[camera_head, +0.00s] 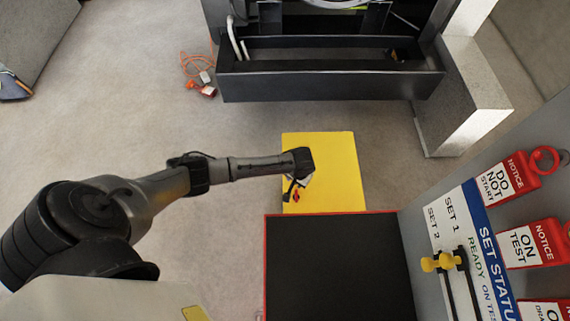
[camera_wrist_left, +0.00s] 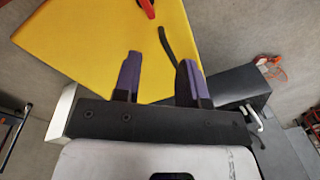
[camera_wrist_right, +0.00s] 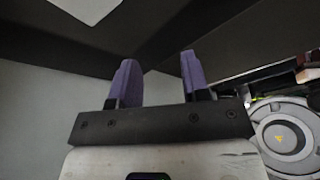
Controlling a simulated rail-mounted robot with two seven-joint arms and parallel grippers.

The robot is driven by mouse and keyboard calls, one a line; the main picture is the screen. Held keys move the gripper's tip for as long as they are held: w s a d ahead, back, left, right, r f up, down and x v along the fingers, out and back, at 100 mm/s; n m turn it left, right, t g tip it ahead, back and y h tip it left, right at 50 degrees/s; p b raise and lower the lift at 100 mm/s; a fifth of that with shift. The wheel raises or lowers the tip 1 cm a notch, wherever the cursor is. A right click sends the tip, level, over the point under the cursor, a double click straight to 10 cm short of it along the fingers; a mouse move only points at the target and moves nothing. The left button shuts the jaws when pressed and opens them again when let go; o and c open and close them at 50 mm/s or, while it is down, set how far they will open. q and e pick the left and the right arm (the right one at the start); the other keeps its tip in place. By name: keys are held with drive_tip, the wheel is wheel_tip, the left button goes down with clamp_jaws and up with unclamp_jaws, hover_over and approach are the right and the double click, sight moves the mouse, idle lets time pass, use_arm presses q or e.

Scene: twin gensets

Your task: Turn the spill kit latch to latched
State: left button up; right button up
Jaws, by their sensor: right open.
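The yellow spill kit box (camera_head: 335,165) stands on the floor in the middle of the head view. A small red part, seemingly its latch (camera_head: 296,196), shows on the lid beside my left gripper (camera_head: 290,188). In the left wrist view the yellow lid (camera_wrist_left: 85,40) fills the upper middle, and the red latch part (camera_wrist_left: 147,8) is at the top edge, beyond the fingertips. My left gripper (camera_wrist_left: 158,68) is open, with nothing between its purple fingers. My right gripper (camera_wrist_right: 157,58) is open and empty, facing dark and grey surfaces; it is out of the head view.
A black red-edged surface (camera_head: 335,265) lies just in front of the box. A status board (camera_head: 470,245) with yellow knobs and red tags stands at right. A dark genset tray (camera_head: 330,85) is behind the box. Orange cable (camera_head: 195,70) lies on the floor. Floor left of the box is clear.

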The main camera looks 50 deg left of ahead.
sight(296, 195)
use_arm(q)
drive_tip(key=f+n+b, duration=0.1)
drive_tip(key=f+n, duration=0.1)
drive_tip(key=f, duration=0.2)
drive_tip(key=f+n+b, duration=0.2)
drive_tip(key=f, duration=0.3)
drive_tip(key=d+f+n+h+b, duration=0.1)
drive_tip(key=f+n, duration=0.2)
drive_tip(key=f, duration=0.2)
drive_tip(key=shift+b, duration=0.35)
use_arm(e)
drive_tip(key=f, duration=0.5)
drive_tip(key=shift+s+d, duration=0.15)
drive_tip(key=shift+d, duration=0.15)
use_arm(q)
drive_tip(key=shift+f, duration=0.35)
use_arm(e)
drive_tip(key=shift+f, duration=0.1)
use_arm(q)
drive_tip(key=shift+f, duration=0.1)
use_arm(e)
drive_tip(key=shift+d, duration=0.15)
use_arm(q)
drive_tip(key=shift+c, duration=0.4)
clamp_jaws()
